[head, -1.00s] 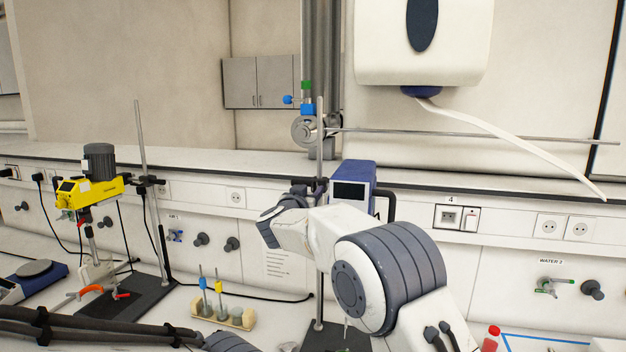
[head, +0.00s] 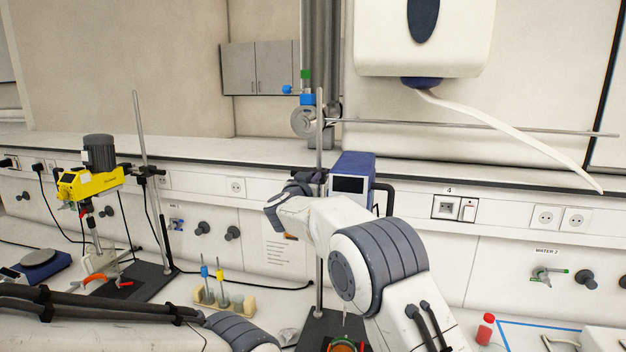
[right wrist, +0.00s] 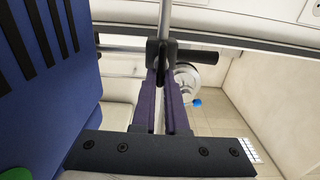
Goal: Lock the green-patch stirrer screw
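The blue stirrer (head: 353,165) with a dark screen is mounted on a metal stand (head: 319,260) in the middle. In the right wrist view its blue housing (right wrist: 50,70) fills the left side, with a green patch (right wrist: 14,174) at the bottom corner. A black clamp (right wrist: 160,50) grips the rod (right wrist: 165,18). My right gripper (right wrist: 161,76) points at this clamp, its purple fingers close together and their tips at its dark screw part. Whether they touch or squeeze it cannot be told. In the head view my right gripper (head: 305,185) is partly hidden by its wrist. My left gripper is out of view.
A yellow stirrer (head: 88,182) stands on another stand at the left. A wooden block (head: 222,303) with several coloured-top items sits between the stands. A red-capped bottle (head: 485,328) is at the lower right. A wall dispenser (head: 423,40) hangs above.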

